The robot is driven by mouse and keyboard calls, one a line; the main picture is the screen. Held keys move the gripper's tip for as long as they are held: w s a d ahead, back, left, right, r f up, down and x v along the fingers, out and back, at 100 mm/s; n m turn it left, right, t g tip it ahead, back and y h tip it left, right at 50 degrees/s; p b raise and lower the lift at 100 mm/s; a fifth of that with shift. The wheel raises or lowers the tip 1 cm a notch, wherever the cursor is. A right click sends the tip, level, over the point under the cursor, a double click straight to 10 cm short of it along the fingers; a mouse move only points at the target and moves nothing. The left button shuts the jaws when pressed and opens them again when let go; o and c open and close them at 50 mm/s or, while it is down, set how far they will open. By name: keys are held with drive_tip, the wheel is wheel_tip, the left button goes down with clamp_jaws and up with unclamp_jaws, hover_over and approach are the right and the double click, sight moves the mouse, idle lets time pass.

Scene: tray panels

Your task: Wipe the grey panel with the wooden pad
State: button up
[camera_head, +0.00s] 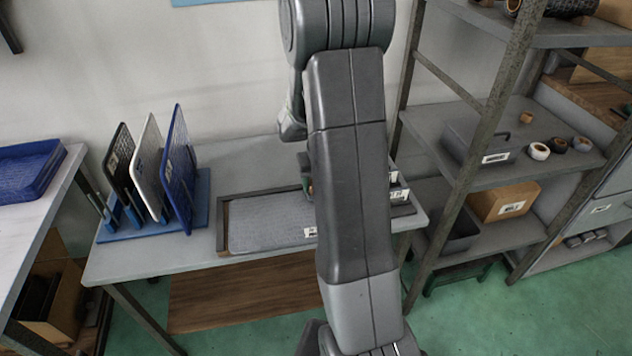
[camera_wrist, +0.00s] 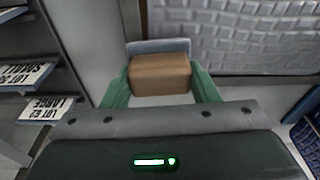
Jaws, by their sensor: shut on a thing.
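The grey panel (camera_head: 270,222) lies flat in a dark frame on the table, and its right end is hidden behind my arm. Its textured surface fills the upper right of the wrist view (camera_wrist: 235,35). My gripper (camera_wrist: 160,88) is shut on the wooden pad (camera_wrist: 160,75), a brown block between its green fingers. The pad is beside the panel's near edge in the wrist view. I cannot tell whether it touches anything. In the head view, my arm hides the pad and most of the gripper.
A blue rack (camera_head: 150,232) on the table's left holds upright black, white and blue (camera_head: 181,170) panels. Labelled holders (camera_head: 400,195) stand at the table's right end. A metal shelf unit (camera_head: 480,130) stands to the right.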

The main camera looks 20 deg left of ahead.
drive_tip(key=r, duration=0.1)
drive_tip(key=r+p, duration=0.1)
drive_tip(key=r, duration=0.1)
drive_tip(key=shift+s+a, duration=0.15)
drive_tip(key=shift+a, duration=0.05)
drive_tip(key=shift+r+p, duration=1.65)
drive_tip(key=shift+r, duration=0.7)
drive_tip(key=shift+f, duration=0.1)
